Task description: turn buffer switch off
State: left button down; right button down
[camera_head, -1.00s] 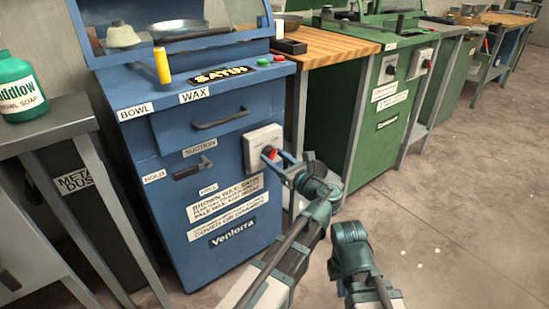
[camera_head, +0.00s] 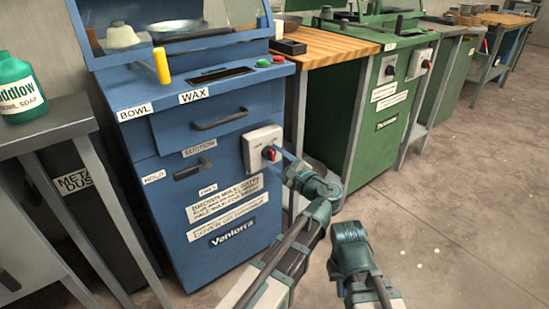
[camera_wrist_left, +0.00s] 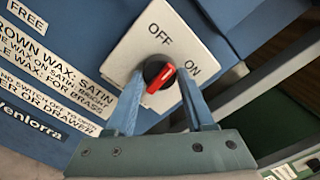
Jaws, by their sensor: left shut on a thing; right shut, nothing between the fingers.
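The buffer switch is a black round knob with a red pointer (camera_wrist_left: 160,78) on a light plate (camera_wrist_left: 138,50) marked OFF and ON. It also shows on the blue machine's front in the head view (camera_head: 268,153). The pointer lies slanted in the wrist view; I cannot tell exactly which mark it is set to. My left gripper (camera_wrist_left: 161,82) has its two blue fingers on either side of the knob, shut on it; in the head view it reaches the plate from the right (camera_head: 277,158). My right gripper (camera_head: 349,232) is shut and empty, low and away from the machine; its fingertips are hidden.
The blue machine (camera_head: 215,240) has a drawer handle (camera_head: 220,119), a yellow-handled lever (camera_head: 162,66) and red and green buttons on top. A grey table with a green soap bottle (camera_head: 18,90) stands left. A green machine (camera_head: 335,105) stands right. Floor at right is clear.

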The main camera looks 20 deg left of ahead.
pick_arm(q)
jog(key=n, duration=0.4)
jog(key=shift+n, duration=2.2)
jog(key=shift+c, duration=1.4)
grip_release()
jog(key=shift+r, duration=0.1)
jog(key=shift+s+d, duration=0.1)
